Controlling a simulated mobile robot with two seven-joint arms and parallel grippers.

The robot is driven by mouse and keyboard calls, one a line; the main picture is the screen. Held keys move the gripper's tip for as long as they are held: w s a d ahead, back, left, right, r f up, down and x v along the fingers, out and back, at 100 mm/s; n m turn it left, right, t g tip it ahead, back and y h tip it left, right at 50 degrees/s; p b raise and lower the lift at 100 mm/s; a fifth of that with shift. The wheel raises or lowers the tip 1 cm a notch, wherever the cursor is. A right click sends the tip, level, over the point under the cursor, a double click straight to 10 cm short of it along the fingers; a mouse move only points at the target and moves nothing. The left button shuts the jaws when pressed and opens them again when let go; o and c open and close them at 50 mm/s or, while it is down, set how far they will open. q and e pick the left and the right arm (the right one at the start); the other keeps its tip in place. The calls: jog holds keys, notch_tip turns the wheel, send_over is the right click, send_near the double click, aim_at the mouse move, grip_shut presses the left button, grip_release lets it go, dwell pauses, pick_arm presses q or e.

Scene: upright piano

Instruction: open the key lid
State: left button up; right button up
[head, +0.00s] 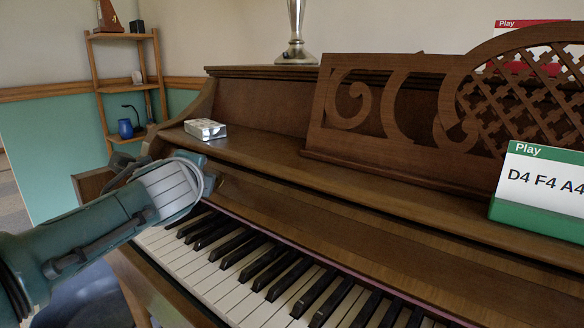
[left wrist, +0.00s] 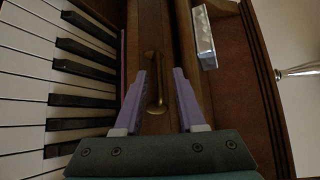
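The piano's key lid (head: 330,232) is a brown wooden panel above the keys, and the black and white keys (head: 225,275) are exposed in front of it. A brass handle (left wrist: 155,95) on the lid shows in the left wrist view. My left gripper (left wrist: 159,76) is open, with one purple finger on each side of the handle and gaps between. In the head view my left gripper (head: 212,180) is at the left end of the lid, and its wrist hides most of the fingers and the handle. My right gripper is in neither view.
A silver-white box (head: 205,129) lies on the ledge just behind my left gripper. A carved music stand (head: 335,110) and a green-and-white "Play" card (head: 540,190) stand farther right. A silver stand (head: 296,45) is on top. A wooden shelf (head: 148,87) stands at left.

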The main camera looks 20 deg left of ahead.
pick_arm(q)
jog(key=p+v, duration=0.5)
jog(key=v, duration=0.5)
dwell(0.4)
